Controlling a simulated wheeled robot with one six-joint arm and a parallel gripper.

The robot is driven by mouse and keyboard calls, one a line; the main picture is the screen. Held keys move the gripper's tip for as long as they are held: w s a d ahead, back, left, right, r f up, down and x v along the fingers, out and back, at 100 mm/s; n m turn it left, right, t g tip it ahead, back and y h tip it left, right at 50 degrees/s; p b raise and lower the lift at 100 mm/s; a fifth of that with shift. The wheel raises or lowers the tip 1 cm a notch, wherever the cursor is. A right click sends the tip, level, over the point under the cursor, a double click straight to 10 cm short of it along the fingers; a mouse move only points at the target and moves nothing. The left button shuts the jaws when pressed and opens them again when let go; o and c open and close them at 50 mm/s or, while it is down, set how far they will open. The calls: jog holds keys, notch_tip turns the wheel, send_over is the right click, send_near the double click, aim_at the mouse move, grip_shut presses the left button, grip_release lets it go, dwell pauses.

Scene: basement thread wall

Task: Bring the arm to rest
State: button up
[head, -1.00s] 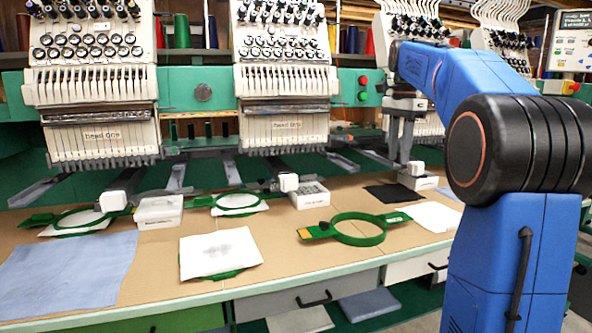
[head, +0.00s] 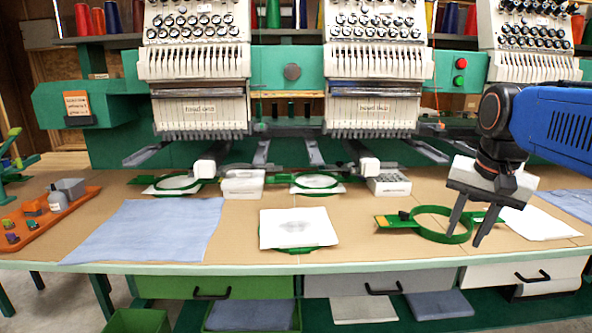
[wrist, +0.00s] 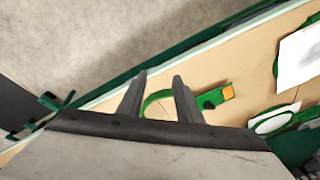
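My gripper (head: 466,222) hangs at the right of the head view, its two grey fingers pointing down and spread apart with nothing between them. Behind and below it on the table lies an empty green hoop (head: 428,224) with an orange-marked bracket end. In the wrist view my gripper (wrist: 160,88) shows both fingers apart, and the green hoop (wrist: 148,104) shows partly behind them. I cannot tell the exact height of the fingers above the table.
The brown table (head: 350,240) holds a hooped white cloth (head: 290,228), a blue cloth (head: 150,232), white boxes (head: 243,184) and an orange tray (head: 50,215). Embroidery heads (head: 375,110) stand behind. Drawers (head: 378,284) sit below the front edge. Bare floor (wrist: 90,40) shows in the wrist view.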

jog(key=s+a+f+n+t, duration=0.1)
jog(key=s+a+f+n, duration=0.1)
jog(key=s+f, duration=0.4)
jog(key=s+a+f+n+t, duration=0.1)
jog(key=s+a+f+n, duration=0.2)
jog(key=f, duration=0.7)
jog(key=s+n, duration=0.2)
jog(key=s, duration=0.2)
jog(key=shift+a+f, duration=0.2)
jog(key=shift+a, duration=0.05)
jog(key=shift+c, duration=0.6)
jog(key=shift+r, duration=0.1)
